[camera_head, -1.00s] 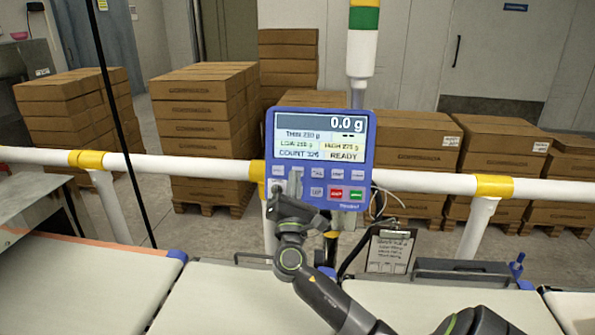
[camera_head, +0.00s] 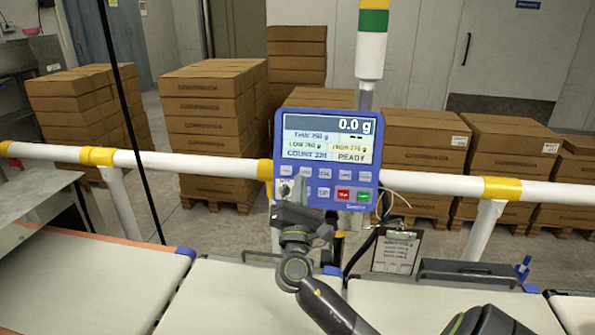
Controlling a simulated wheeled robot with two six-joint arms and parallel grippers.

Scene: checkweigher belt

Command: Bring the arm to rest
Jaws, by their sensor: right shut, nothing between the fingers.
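My right arm comes in from the bottom right. Its dark gripper (camera_head: 301,195) is shut and empty, in front of the lower left part of the blue control panel (camera_head: 378,160). It hides part of the lower key row; whether it touches the panel I cannot tell. The panel screen (camera_head: 325,137) reads 0.0 g and READY, with smaller lines of limits and a count. Below it are pale keys, a red key (camera_head: 344,194) and a green key (camera_head: 363,196). My left gripper is not in view.
White conveyor belts (camera_head: 85,275) run along the front. A white rail (camera_head: 420,182) with yellow joints crosses behind them. A clipboard (camera_head: 396,250) hangs right of the gripper. Brown carton stacks (camera_head: 212,125) stand behind the rail. A signal post (camera_head: 371,50) rises behind the panel.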

